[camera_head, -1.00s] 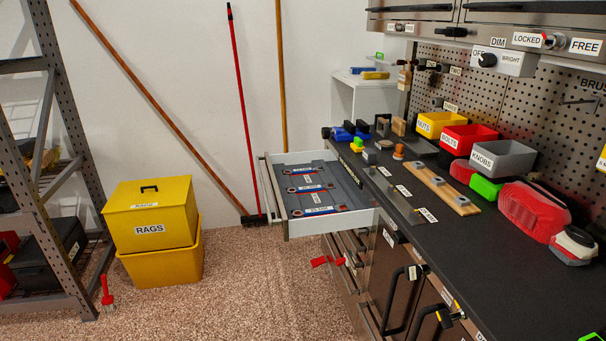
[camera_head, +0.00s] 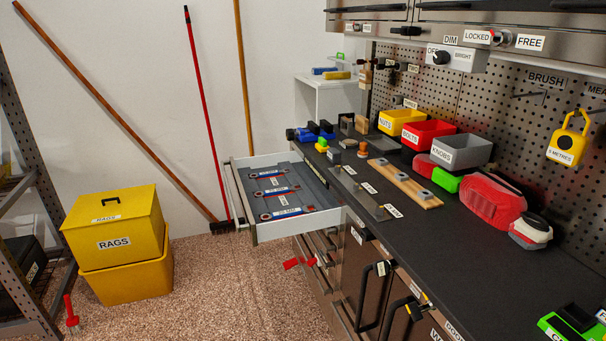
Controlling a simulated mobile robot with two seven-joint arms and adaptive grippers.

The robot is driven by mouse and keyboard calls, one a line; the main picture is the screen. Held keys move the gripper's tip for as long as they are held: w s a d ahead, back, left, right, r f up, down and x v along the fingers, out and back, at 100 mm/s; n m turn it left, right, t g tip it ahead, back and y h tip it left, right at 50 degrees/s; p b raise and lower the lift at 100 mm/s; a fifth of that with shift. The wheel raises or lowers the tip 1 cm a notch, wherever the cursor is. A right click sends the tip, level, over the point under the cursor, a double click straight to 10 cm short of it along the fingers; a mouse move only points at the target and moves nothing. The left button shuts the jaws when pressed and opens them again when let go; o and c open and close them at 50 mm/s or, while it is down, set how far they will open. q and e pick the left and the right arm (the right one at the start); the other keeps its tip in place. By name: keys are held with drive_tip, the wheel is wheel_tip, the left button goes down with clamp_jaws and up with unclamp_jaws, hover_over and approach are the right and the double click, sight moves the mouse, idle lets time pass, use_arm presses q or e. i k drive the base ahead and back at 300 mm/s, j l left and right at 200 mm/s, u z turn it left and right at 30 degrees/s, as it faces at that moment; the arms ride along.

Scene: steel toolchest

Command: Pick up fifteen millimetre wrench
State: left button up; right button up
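Three wrenches lie in an open drawer (camera_head: 235,190) with a grey lining, at the left end of the workbench. They are the far wrench (camera_head: 268,174), the middle wrench (camera_head: 273,191) and the near wrench (camera_head: 266,216). Each lies across the drawer beside a blue and white label. The label print is too small to read surely, so I cannot tell which wrench is the fifteen millimetre one. Neither of my grippers is in view.
The dark bench top (camera_head: 420,240) carries yellow, red and grey bins and a wooden strip (camera_head: 405,182) along its back. A yellow RAGS box (camera_head: 120,225) stands on the floor left of the drawer. Brooms lean on the wall behind.

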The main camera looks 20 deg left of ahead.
sight(264, 174)
drive_tip(key=i+j+z, duration=0.25)
drive_tip(key=j, duration=0.25)
drive_tip(key=i+j+z, duration=0.2)
drive_tip(key=j, duration=0.3)
drive_tip(key=j+z, duration=0.25)
drive_tip(key=j, duration=0.25)
drive_tip(key=i+j+z, duration=0.2)
drive_tip(key=j, duration=0.35)
drive_tip(key=k, duration=0.1)
